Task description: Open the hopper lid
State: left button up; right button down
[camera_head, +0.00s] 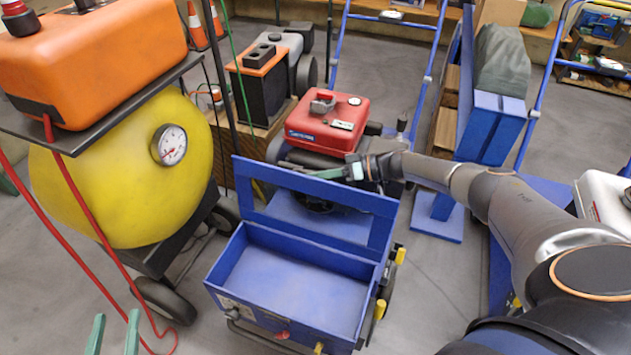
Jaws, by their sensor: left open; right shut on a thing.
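The blue hopper (262,316) is an open-topped box at the bottom centre, with its empty inside showing. Its blue lid (300,232), a frame with a wide opening, stands raised along the back edge of the box. My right gripper (322,173) is at the lid's upper edge, reached from the right, and is shut on the lid. The exact contact is small and hard to see. My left gripper (114,335) shows only as two green fingers at the bottom left. They are apart and empty, left of the hopper.
A yellow tank (110,180) with a gauge and an orange unit (95,60) stand left, with red hoses hanging near my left gripper. A red-topped engine (325,120) is behind the lid. Yellow-tipped levers (379,309) are on the hopper's right. Grey floor is clear between machines.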

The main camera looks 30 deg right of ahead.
pick_arm(q)
jog(key=r, duration=0.2)
jog(key=r+t+h, duration=0.1)
jog(key=r, duration=0.1)
jog(key=r+m+t, duration=0.1)
jog(key=shift+w+d+r+b, duration=0.2)
jog(key=shift+d+r+b, duration=0.05)
jog(key=shift+r+b, duration=0.15)
pick_arm(e)
jog(key=shift+w+d+f, duration=0.2)
jog(key=shift+w+d, duration=0.05)
jog(key=shift+d, duration=0.05)
jog(key=c, duration=1.2)
grip_release()
jog(key=shift+o, duration=0.2)
pick_arm(q)
notch_tip(320, 180, down, 13)
jog(key=s+n+g+y+p, duration=0.1)
jog(key=s+n+g+p, duration=0.1)
jog(key=g, duration=0.3)
jog(key=shift+s+a+r+y, duration=0.15)
jog(key=shift+s+a+y, duration=0.05)
jog(key=shift+y, duration=0.2)
pick_arm(e)
jog(key=v, duration=1.2)
jog(key=shift+s, duration=0.2)
jog(key=shift+d+r, duration=0.1)
jog(key=shift+d, duration=0.1)
